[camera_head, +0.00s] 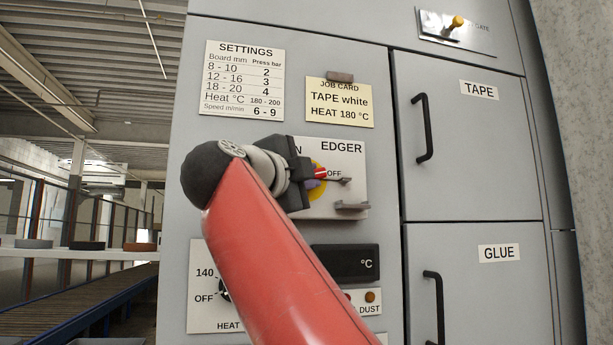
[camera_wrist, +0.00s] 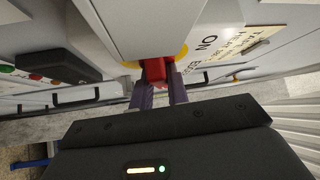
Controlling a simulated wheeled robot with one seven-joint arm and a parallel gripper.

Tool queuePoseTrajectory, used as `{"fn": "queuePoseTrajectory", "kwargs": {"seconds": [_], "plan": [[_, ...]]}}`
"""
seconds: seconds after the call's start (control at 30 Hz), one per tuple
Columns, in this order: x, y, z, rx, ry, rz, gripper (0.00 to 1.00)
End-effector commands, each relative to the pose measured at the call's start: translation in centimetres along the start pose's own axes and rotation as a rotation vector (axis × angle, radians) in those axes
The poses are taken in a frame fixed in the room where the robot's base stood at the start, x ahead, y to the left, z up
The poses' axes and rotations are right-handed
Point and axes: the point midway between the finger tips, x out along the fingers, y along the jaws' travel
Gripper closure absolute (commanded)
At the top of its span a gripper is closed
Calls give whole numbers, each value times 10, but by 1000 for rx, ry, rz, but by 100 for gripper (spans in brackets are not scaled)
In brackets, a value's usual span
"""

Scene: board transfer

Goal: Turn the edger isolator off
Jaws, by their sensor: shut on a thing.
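The EDGER isolator panel (camera_head: 352,190) is a pale plate on the grey cabinet. My gripper (camera_head: 311,180) is at the handle, coming from the left and covering much of the disc and most of the ON word. In the wrist view, my gripper's two fingers (camera_wrist: 160,88) are closed about the red handle (camera_wrist: 156,70), in front of the yellow disc (camera_wrist: 181,52). The handle's exact angle is partly hidden.
A metal bracket (camera_head: 351,206) juts out below the handle. The HEAT dial (camera_head: 224,289) and a dark °C display (camera_head: 345,263) sit below, partly behind my red arm. Tape and glue doors with black handles (camera_head: 424,128) stand right.

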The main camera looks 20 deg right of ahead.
Motion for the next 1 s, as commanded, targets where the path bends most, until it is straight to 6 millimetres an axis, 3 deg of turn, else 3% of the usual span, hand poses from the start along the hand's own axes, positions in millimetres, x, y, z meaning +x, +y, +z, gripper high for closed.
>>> {"fn": "queuePoseTrajectory", "kwargs": {"seconds": [0.27, 0.3, 0.47, 0.77, 1.0], "plan": [[0, 2, -1, -1, 5, 5, 100], [0, 2, -1, -1, 6, 5, 82], [0, 2, -1, -1, 4, 4, 62], [-2, 1, 0, -1, 2, 1, 62], [-35, 1, 0, -1, -1, 0, 62]]}}
